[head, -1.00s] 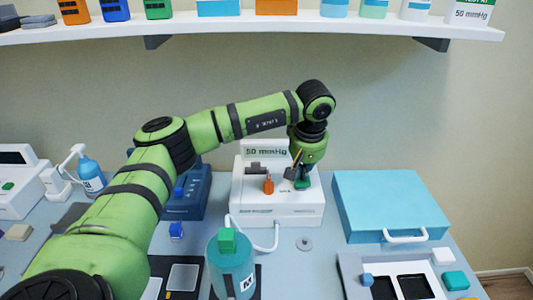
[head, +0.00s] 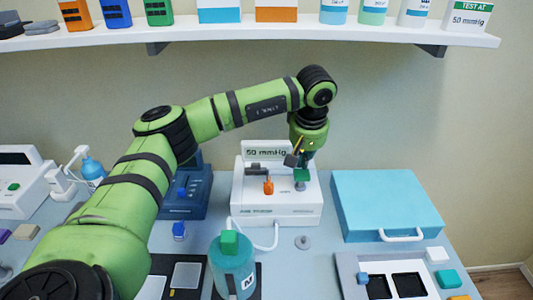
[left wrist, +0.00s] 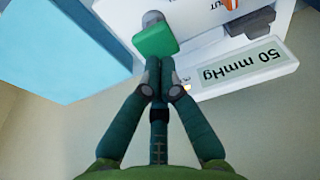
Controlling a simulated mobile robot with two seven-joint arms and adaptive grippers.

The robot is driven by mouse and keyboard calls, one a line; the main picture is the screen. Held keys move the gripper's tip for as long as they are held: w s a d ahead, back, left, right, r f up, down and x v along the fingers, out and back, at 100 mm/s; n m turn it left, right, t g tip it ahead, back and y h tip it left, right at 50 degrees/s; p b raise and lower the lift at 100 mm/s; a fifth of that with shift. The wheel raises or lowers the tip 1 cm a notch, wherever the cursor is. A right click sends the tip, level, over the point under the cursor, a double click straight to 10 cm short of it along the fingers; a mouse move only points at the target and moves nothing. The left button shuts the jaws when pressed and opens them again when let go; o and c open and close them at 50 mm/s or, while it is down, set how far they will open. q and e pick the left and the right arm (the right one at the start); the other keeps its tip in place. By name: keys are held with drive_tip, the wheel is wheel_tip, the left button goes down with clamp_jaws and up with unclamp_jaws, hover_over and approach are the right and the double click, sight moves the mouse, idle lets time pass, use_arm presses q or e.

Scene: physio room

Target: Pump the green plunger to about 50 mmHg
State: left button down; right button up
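The white pump unit (head: 250,210) stands on the bench at the middle of the head view. Its upright panel (head: 266,153) reads 50 mmHg, also legible in the left wrist view (left wrist: 240,65). The green plunger (head: 301,175) is on its right side, by an orange knob (head: 268,187). My left gripper (head: 297,163) is over the plunger. In the left wrist view its fingertips (left wrist: 160,62) are together with nothing between them, at the edge of the green plunger cap (left wrist: 155,40); I cannot tell whether they touch it. My right gripper is in no view.
A blue case (head: 385,205) stands right of the pump. A teal bottle with a green cap (head: 232,268) is in front, and a white hose (head: 262,247) runs from the pump toward it. A shelf (head: 300,28) spans the wall above; its sign (head: 470,17) reads TEST AT 50 mmHg.

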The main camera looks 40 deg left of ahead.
use_arm(q)
drive_tip(key=shift+r+p, duration=1.9)
drive_tip(key=shift+r, duration=0.7)
drive_tip(key=shift+f, duration=0.1)
